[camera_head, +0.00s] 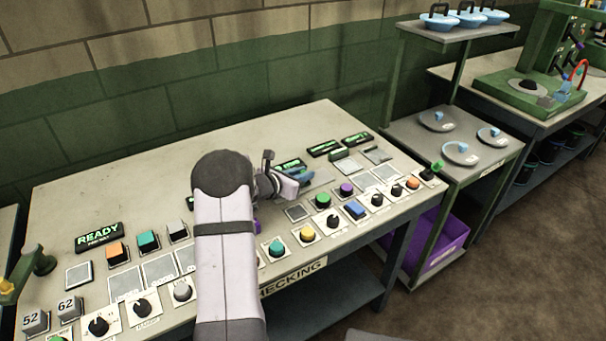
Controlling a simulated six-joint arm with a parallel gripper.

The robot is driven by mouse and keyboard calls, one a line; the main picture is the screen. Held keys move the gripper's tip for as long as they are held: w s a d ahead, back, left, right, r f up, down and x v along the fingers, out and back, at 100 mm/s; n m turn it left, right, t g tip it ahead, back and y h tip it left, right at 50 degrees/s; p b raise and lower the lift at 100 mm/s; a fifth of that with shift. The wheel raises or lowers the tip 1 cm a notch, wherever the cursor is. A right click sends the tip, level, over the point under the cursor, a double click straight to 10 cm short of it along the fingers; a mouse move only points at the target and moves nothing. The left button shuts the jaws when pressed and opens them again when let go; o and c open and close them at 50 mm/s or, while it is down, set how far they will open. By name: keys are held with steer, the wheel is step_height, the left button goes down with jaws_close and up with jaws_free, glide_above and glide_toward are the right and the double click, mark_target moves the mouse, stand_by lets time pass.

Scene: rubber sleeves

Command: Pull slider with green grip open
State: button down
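My arm reaches over the long grey control console (130,185), and my gripper (280,180) is above its middle, pointing right. My arm link partly hides the gripper, and the fingers are too small to tell open from shut. A dark blue piece (301,177) shows right at the gripper; I cannot tell whether they touch. A small green grip (437,166) stands at the console's right end, well to the right of my gripper. I cannot tell for sure that it belongs to a slider.
Knobs and coloured buttons line the console's front, including a teal knob (277,247) and a blue switch (355,210). A READY display (99,237) is at left. A side table (400,128) with grey discs stands right. The console's back strip is clear.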

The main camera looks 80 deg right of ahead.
steer(key=shift+s+d+f+b, duration=0.15)
steer(key=shift+s+d+b, duration=0.7)
steer(key=shift+b, duration=0.15)
steer(key=shift+s+d+r, duration=0.1)
steer(key=shift+s+r, duration=0.05)
steer(key=shift+r, duration=0.15)
steer(key=c, duration=1.7)
jaws_free()
steer(key=shift+s+d+f, duration=0.1)
steer(key=shift+o, duration=0.2)
steer(key=shift+w+a, duration=0.2)
steer(key=shift+w+a, duration=0.1)
steer(key=shift+a, duration=0.2)
steer(key=shift+b+v, duration=0.8)
steer(key=shift+v, duration=2.4)
